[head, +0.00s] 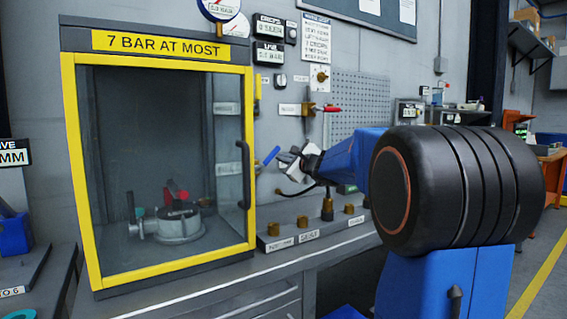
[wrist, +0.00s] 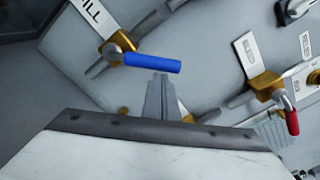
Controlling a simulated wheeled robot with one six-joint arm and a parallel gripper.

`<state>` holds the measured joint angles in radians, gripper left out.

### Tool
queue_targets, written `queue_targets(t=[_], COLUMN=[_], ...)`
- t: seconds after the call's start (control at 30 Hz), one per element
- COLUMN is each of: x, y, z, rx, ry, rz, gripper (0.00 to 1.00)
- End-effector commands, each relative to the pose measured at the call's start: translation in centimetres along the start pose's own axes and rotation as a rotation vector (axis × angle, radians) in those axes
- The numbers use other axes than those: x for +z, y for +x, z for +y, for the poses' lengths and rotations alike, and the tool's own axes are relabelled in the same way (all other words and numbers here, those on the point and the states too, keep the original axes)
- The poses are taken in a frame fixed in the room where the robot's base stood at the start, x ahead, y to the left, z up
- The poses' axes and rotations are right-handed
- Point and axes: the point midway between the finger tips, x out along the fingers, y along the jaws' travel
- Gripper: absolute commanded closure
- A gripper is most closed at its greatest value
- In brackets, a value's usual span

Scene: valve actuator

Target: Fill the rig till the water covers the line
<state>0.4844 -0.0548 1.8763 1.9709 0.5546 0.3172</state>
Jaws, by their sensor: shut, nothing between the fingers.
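The rig is a yellow-framed cabinet (head: 72,160) with a clear front, standing at the left in the head view. I cannot make out a water level or line. A blue lever (wrist: 152,63) on a brass valve lies beside a tag ending in "ILL" in the wrist view; it also shows in the head view (head: 271,155). My gripper (wrist: 160,80) is shut and empty, its tips right beside the blue lever. I cannot tell whether they touch it.
A red lever (wrist: 291,120) on another brass valve is at the right in the wrist view. Below my gripper in the head view, a bench-top block (head: 310,232) carries several brass fittings. Gauges and small digital displays (head: 268,27) hang on the wall above.

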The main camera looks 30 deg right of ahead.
Motion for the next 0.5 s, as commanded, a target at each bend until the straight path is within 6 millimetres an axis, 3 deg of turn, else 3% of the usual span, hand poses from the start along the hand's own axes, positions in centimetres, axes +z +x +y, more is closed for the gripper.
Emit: queue_targets(t=[0.5], x=[4.3], y=[-0.1], z=[-0.2], rx=[-0.008], ry=[-0.465], rz=[-0.004], gripper=[1.0])
